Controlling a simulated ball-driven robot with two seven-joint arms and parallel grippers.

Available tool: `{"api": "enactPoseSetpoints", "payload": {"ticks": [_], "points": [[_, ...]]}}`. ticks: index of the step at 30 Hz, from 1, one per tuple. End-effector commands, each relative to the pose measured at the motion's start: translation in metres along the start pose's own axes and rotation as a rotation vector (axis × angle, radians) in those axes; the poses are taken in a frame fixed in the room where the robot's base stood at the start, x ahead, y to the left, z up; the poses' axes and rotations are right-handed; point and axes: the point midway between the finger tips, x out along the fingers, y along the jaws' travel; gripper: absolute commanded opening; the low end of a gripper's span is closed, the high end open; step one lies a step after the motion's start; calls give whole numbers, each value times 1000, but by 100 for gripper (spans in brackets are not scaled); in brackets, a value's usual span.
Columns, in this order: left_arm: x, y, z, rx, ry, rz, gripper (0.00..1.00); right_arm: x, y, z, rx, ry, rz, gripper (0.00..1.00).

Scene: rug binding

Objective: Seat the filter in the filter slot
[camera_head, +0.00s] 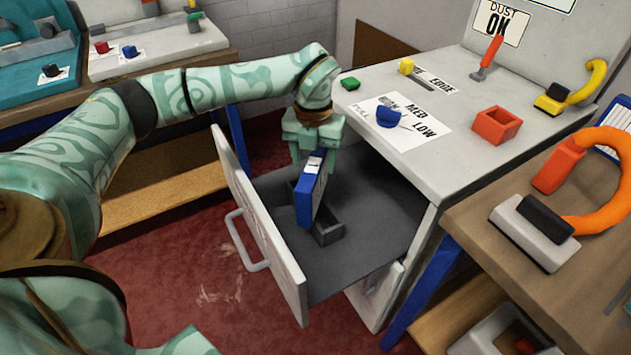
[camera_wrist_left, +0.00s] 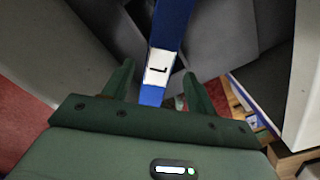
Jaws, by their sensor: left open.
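The filter (camera_head: 307,196) is a flat blue panel with a white label on its upper part. It stands on edge, slightly tilted, at the dark grey filter slot (camera_head: 329,234) on the floor of the open drawer (camera_head: 368,232). Its lower end overlaps the slot's frame; how deep it sits I cannot tell. My left gripper (camera_head: 316,158) is open, right above the filter's top end. In the left wrist view the filter (camera_wrist_left: 168,30) runs between the two spread fingers, with gaps on both sides. My right gripper is not in view.
The drawer front (camera_head: 262,225) with its handle (camera_head: 243,240) stands out over the red floor. The white cabinet top (camera_head: 440,165) beside it holds a blue knob (camera_head: 389,117), a red open box (camera_head: 497,125) and a yellow handle (camera_head: 580,86). A wooden bench with an orange-handled tool is at right.

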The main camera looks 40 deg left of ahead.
Motion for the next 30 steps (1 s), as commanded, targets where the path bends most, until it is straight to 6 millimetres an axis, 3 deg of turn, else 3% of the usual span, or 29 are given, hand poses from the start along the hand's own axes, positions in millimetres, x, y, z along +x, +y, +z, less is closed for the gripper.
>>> {"api": "enactPoseSetpoints", "payload": {"ticks": [5,9,17,23,30], "points": [[26,2,4,0,6,3,57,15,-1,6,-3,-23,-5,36],[50,3,6,1,5,3,57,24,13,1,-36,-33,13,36],[50,3,6,1,-2,0,57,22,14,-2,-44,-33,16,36],[50,3,5,1,-1,0,5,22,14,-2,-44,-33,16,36],[50,3,5,1,-1,0,1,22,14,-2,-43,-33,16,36]]}}
